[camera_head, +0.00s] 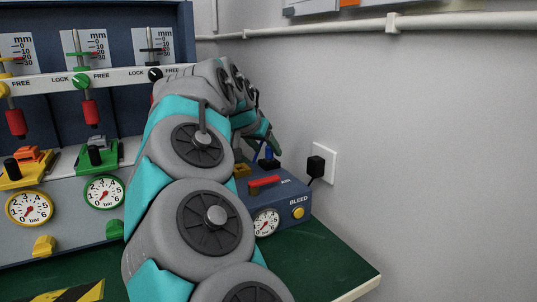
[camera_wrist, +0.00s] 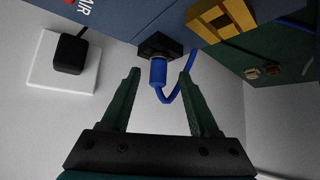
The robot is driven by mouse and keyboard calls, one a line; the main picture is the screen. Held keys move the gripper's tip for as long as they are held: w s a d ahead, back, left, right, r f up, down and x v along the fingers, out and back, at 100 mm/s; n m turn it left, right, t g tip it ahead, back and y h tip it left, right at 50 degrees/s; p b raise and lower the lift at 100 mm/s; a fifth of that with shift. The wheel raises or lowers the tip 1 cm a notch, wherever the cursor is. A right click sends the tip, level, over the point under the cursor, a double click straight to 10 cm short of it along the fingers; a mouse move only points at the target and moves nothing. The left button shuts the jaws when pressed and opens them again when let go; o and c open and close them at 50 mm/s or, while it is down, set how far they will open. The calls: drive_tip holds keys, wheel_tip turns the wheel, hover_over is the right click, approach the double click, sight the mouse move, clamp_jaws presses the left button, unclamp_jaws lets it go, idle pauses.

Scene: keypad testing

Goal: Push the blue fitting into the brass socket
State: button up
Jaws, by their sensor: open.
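The blue fitting (camera_wrist: 157,72) is a short blue cylinder with its end at a black block (camera_wrist: 160,46) on the blue box; a blue hose curves off its other end. In the head view the blue fitting (camera_head: 268,153) is small and partly hidden by my arm. My gripper (camera_wrist: 159,73) is open, with one dark green finger on each side of the fitting and gaps between. A yellow, brass-like block (camera_wrist: 222,18) with a dark opening sits on the box beside the black block; it also shows in the head view (camera_head: 241,170). I cannot tell for sure that it is the brass socket.
The blue box has a gauge (camera_head: 265,222), a red lever (camera_head: 264,182) and a yellow BLEED button (camera_head: 298,212). A black plug (camera_head: 316,166) sits in a wall outlet close by. A larger gauge panel (camera_head: 70,225) stands left. The green table edge (camera_head: 362,287) is at right.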

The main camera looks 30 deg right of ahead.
sight(272, 152)
drive_tip(key=x, duration=0.4)
drive_tip(key=shift+w+d+p, duration=0.2)
drive_tip(key=shift+d+p, duration=0.15)
drive_tip(key=shift+d, duration=0.2)
clamp_jaws()
